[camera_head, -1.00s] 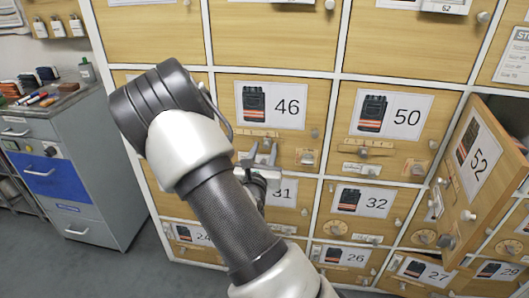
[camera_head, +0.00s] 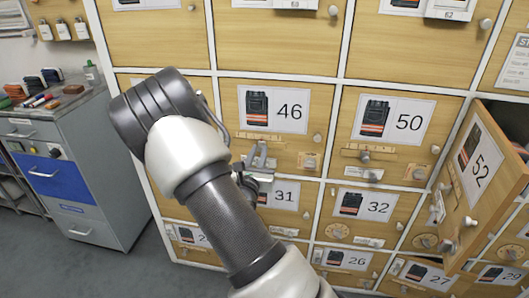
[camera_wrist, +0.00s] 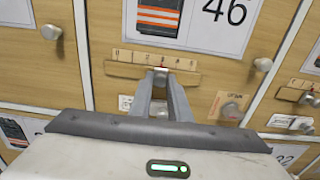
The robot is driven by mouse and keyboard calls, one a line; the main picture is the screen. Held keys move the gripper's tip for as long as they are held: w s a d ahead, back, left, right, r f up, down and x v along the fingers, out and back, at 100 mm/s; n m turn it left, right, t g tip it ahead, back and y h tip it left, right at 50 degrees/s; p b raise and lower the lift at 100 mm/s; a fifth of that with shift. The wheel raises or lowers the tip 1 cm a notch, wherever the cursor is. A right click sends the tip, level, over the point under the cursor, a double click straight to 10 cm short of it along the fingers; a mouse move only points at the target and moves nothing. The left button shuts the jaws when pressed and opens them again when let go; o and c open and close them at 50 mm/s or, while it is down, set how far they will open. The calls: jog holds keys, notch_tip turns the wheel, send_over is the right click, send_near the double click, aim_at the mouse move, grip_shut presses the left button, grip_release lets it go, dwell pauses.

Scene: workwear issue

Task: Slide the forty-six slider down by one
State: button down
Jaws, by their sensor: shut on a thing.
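The forty-six door carries a card (camera_head: 273,109) with a dark vest picture. Below the card is a wooden slider scale (camera_head: 262,136), which also shows in the wrist view (camera_wrist: 120,70). The slider's small grey knob (camera_wrist: 160,72) sits near the middle of the strip. My gripper (camera_head: 259,157) reaches up to it from below. In the wrist view my gripper (camera_wrist: 161,82) has its two fingertips closed on the knob, which they partly cover. The scale's small marks are too blurred to read surely.
A round knob (camera_wrist: 231,109) is on the forty-six door, right of my fingers. Door fifty's slider (camera_head: 365,155) is to the right. Door fifty-two (camera_head: 473,180) stands ajar at far right. A grey drawer cabinet (camera_head: 95,150) stands at left.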

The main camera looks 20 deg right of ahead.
jog(key=c, duration=1.7)
grip_release()
jog(key=shift+o, duration=0.2)
jog(key=shift+s, duration=0.1)
jog(key=p+v, duration=0.2)
jog(key=v, duration=1.5)
jog(key=shift+a, duration=0.2)
jog(key=shift+s, duration=0.1)
